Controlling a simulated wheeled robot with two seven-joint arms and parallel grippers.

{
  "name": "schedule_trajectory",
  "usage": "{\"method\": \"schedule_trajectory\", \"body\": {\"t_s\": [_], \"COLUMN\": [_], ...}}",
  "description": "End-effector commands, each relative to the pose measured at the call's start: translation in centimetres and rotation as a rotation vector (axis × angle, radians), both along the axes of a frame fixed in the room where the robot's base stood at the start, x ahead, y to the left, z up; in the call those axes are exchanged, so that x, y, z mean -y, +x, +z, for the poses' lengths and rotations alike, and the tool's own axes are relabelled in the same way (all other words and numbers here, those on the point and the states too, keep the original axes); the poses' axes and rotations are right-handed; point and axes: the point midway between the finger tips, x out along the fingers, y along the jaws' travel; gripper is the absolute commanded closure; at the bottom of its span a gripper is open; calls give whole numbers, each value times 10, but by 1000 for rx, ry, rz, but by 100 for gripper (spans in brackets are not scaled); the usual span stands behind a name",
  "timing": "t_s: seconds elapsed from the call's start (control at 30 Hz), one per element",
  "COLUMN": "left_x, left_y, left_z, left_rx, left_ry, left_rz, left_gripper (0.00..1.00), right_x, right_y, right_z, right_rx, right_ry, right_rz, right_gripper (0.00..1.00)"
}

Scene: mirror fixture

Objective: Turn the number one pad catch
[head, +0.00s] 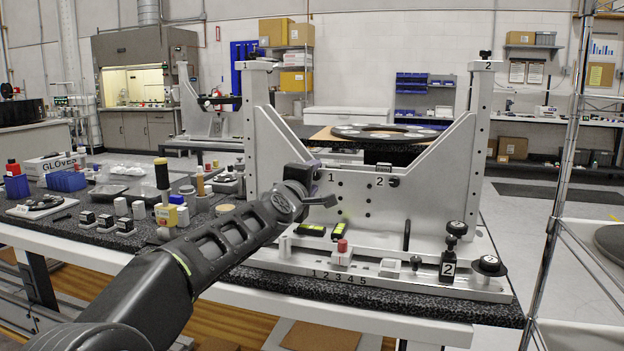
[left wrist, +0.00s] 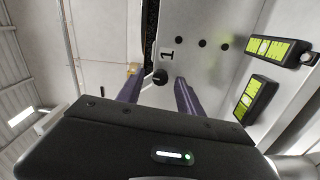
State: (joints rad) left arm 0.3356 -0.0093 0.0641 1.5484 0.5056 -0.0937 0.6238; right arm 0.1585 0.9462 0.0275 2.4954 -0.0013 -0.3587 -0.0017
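The number one pad catch is a small black knob (left wrist: 160,77) beside the printed 1 on the grey mirror fixture (head: 350,205). My left gripper (head: 313,169) is up at the fixture's front plate by the 1, and covers most of this catch in the head view. In the left wrist view its two purple fingers (left wrist: 158,81) are apart. The knob shows in the gap between their tips; whether they touch it I cannot tell. The number two pad catch (head: 393,181) is a similar black knob further right. My right gripper is in neither view.
Two black devices with yellow-green faces (head: 339,229) lie on the fixture below the plate. A red-topped block (head: 342,246) and a black number 2 post (head: 448,262) stand along its front. Small parts crowd the bench at left, including a yellow-topped tool (head: 162,172).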

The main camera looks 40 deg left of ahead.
Motion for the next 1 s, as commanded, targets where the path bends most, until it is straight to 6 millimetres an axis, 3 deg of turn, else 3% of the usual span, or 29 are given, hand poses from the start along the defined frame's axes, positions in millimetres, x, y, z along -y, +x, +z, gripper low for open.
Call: {"method": "schedule_trajectory", "body": {"t_s": [0.27, 0.7, 1.0], "left_x": [1, 21, 26], "left_y": [-3, -62, -74], "left_z": [0, 0, 0], "left_rx": [0, 1, 0], "left_ry": [0, 0, 0], "left_rz": [0, 1, 0], "left_gripper": [57, 57, 57], "right_x": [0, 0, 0], "right_y": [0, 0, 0], "right_z": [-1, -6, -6], "right_rx": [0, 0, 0], "right_ry": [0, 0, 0], "right_rz": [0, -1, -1], "right_gripper": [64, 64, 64]}}
